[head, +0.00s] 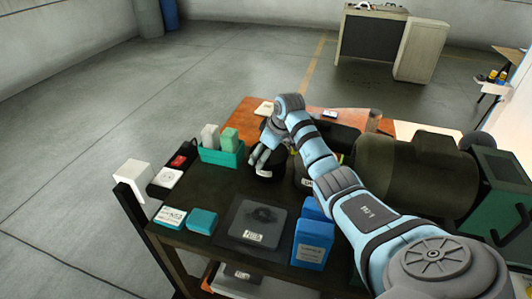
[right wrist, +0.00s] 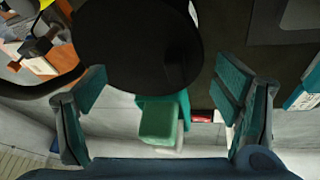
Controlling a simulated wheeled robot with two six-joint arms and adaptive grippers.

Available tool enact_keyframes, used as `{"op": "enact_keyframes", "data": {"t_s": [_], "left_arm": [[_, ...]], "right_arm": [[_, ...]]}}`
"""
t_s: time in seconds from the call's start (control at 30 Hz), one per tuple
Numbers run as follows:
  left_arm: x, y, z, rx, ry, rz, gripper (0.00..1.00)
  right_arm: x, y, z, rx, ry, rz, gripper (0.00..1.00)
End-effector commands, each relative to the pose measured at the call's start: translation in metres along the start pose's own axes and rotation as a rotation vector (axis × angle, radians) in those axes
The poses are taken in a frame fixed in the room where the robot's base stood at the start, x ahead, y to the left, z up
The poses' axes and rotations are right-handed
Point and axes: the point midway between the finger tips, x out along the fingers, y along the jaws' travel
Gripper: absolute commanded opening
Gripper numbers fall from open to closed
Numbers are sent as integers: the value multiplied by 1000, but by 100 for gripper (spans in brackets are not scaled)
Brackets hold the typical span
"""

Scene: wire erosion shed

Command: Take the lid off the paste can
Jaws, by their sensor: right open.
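A dark round can (head: 268,174) with a white label stands on the dark table top, which I take to be the paste can. My right gripper (head: 262,154) is at its top and partly hides it. In the right wrist view a black round top (right wrist: 138,40) lies between and beyond the spread fingers of my right gripper (right wrist: 160,88). The gripper is open, with a gap to the disc on the right side. I cannot tell the lid's edge from the can body. My left gripper is not in view.
A teal bin (head: 222,157) with green and white boxes stands just left of the can. A second dark labelled container (head: 304,183) is close on the right, partly behind my arm. A grey plate (head: 257,224) and blue boxes (head: 313,243) lie nearer.

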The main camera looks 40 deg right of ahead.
Motion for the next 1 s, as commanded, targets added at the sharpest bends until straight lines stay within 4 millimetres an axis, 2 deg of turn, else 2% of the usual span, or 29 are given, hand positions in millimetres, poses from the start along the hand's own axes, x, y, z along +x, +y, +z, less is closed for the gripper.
{"op": "enact_keyframes", "data": {"t_s": [0.03, 0.07, 0.5, 0.57, 0.87, 1.0], "left_arm": [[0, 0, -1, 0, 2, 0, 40], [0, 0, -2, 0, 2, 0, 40], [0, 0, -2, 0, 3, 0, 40], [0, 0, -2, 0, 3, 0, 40], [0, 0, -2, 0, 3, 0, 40], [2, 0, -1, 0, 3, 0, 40]], "right_arm": [[0, -1, -2, -2, 1, -1, 83], [0, -2, -2, -3, 1, -2, 79], [0, -2, -3, -4, 1, -1, 8], [0, -1, -2, -3, 0, -1, 0], [-2, 0, -2, -2, -1, -1, 0], [-15, 2, -9, -2, 3, 0, 0]]}}
